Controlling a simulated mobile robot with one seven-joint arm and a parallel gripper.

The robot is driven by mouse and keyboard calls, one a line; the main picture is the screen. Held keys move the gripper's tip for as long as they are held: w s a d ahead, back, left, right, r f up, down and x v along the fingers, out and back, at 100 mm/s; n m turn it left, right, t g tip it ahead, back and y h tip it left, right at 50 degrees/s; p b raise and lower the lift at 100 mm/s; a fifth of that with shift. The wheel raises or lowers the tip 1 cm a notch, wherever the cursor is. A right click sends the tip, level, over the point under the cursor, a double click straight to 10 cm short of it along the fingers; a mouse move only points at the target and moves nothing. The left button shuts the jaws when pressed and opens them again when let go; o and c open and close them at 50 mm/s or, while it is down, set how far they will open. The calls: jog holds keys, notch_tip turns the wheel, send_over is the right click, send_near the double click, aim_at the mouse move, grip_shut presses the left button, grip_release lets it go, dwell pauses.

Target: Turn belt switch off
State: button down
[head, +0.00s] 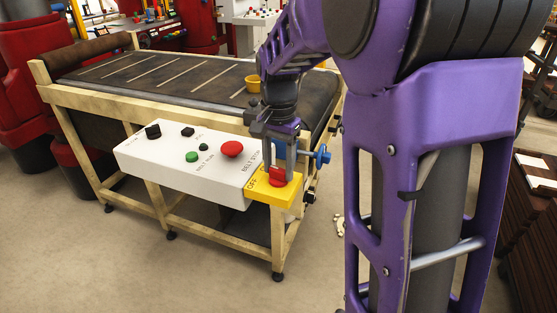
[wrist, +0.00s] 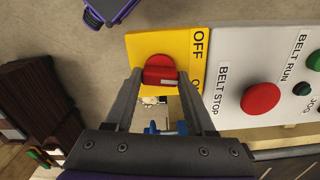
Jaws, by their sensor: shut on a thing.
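The belt switch is a red rotary knob (head: 277,177) on a yellow plate (head: 257,187) at the right end of a white control box.
The white box (head: 160,153) carries a red button (head: 232,149), a green button (head: 192,156) and black knobs. The conveyor belt (head: 150,75) runs behind it, with a yellow cup (head: 253,83) on it. A blue handle (head: 322,157) sticks out just right of my gripper.

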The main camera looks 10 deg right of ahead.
aim_at(278, 169)
jog(key=n+p, duration=0.2)
jog(key=n, duration=0.3)
jog(key=shift+r+n, duration=0.15)
jog(key=shift+n, duration=0.15)
jog(key=n+p, duration=0.1)
jog(key=n, duration=0.4)
jog(key=shift+n, duration=0.3)
jog(key=shift+c, duration=1.2)
grip_release()
notch_tip(278, 169, up, 17)
jog(key=p, duration=0.2)
jog(key=shift+r, duration=0.1)
